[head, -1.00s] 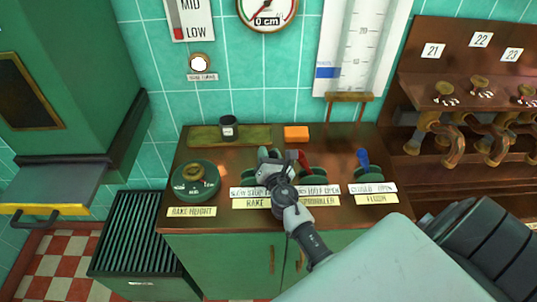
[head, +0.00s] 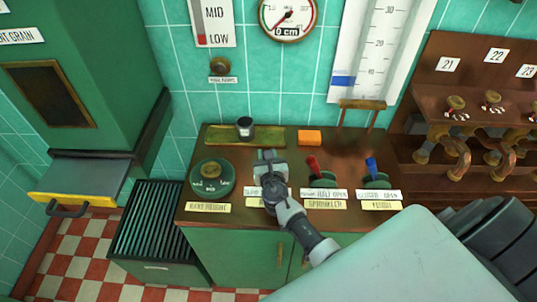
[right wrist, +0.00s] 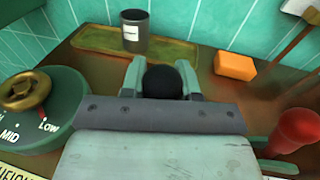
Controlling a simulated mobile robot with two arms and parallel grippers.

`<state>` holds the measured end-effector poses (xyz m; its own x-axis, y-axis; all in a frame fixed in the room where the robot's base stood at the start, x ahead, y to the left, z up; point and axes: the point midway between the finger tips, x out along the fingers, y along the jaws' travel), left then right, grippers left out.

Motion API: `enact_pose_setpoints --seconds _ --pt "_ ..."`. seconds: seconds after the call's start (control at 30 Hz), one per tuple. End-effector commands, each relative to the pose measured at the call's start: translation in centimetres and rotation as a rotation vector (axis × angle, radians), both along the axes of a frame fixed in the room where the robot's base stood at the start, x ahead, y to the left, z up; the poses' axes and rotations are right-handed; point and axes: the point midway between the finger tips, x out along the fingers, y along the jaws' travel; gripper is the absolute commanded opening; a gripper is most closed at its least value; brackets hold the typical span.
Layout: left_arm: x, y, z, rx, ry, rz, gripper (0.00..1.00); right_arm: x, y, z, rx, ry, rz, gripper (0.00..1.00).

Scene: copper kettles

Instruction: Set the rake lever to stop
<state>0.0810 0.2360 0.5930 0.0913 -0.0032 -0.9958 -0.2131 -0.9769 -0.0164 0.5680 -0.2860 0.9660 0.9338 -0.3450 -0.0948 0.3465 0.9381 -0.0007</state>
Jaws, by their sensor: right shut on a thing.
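The rake lever's dark round knob (right wrist: 163,82) is between the fingers of my right gripper (right wrist: 163,78) in the right wrist view. In the head view my right gripper (head: 268,160) is over the rake station of the brown-topped console. It hides the lever and most of the rake label (head: 252,205), so the lever's exact setting cannot be read. My left gripper is not in view.
The red sprinkler lever (head: 313,165) and blue flush lever (head: 371,167) stand right of my gripper. The rake height dial (head: 211,178) is at the left. Behind are a dark cup (head: 245,128) on a tray and an orange block (head: 310,137). The round wall lamp (head: 220,66) is dark.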

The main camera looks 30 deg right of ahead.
Motion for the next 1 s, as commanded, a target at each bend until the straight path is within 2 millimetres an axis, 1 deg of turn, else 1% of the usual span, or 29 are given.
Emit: enact_pose_setpoints --seconds 0.03,0.17,0.43,0.53,0.67,0.9,1.0 --pt "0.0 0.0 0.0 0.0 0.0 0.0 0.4 0.0 0.0 -0.1 -0.001 0.001 0.0 0.35" --pt "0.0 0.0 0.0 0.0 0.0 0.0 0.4 0.0 0.0 -0.1 0.0 0.001 0.0 0.55" --pt "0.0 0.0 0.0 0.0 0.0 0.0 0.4 -0.1 0.0 0.0 0.001 0.0 0.0 0.56" --pt "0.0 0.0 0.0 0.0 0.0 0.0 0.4 -0.6 0.2 0.0 0.001 0.001 0.001 0.56" --pt "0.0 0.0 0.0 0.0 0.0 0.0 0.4 -2.3 0.9 0.1 0.003 0.002 0.002 0.56" --pt "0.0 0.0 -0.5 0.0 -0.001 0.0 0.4 -6.9 2.5 0.4 0.003 0.001 0.001 0.56" --pt "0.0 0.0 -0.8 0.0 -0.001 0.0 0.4 -8.4 3.1 0.6 0.002 0.001 0.001 0.56"
